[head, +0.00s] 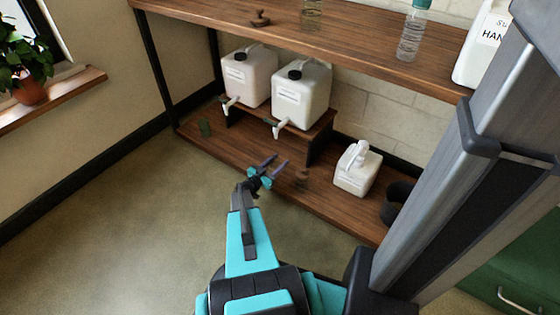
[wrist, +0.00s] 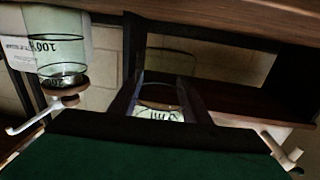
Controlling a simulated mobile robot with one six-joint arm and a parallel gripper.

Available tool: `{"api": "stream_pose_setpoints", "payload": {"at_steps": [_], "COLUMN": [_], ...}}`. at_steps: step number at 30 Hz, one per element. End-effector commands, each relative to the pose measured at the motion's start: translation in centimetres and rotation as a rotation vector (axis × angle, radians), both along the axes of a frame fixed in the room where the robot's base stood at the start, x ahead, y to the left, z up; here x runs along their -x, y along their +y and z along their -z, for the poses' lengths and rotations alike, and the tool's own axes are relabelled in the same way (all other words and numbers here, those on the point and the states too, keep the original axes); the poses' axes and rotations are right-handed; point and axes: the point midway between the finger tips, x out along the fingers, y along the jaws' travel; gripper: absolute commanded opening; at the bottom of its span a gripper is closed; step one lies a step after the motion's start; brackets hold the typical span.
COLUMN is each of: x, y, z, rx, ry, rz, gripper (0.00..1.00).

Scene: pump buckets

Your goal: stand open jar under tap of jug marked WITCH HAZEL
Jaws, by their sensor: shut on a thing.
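My gripper (head: 272,168) reaches over the front of the lower shelf, short of the jugs. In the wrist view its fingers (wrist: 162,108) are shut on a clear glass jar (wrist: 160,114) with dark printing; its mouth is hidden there. The jar barely shows in the head view. Two white jugs with black caps, a left jug (head: 248,76) and a right jug (head: 300,98), stand on a riser. The left jug's tap (head: 230,104) and the right jug's tap (head: 279,129) overhang its front.
A white pump bottle (head: 357,172) and dark round container (head: 396,203) stand farther right. The upper shelf (head: 345,45) overhangs the jugs.

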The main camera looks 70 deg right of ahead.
Motion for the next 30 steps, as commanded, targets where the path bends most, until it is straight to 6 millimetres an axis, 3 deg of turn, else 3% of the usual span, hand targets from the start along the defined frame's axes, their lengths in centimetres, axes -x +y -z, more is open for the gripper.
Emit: {"api": "stream_pose_setpoints", "payload": {"at_steps": [6,12,25,30], "x": [-0.8,-1.2,-1.3,-1.4], "y": [-4.1,-6.5,-6.9,-6.9], "z": [0.6,0.7,0.6,1.6], "rx": [0.003,0.002,0.002,0.001], "ry": [0.000,0.001,0.001,0.000], "rz": [0.001,-0.001,-0.002,-0.002], "gripper": [0.12,0.12,0.12,0.12]}}
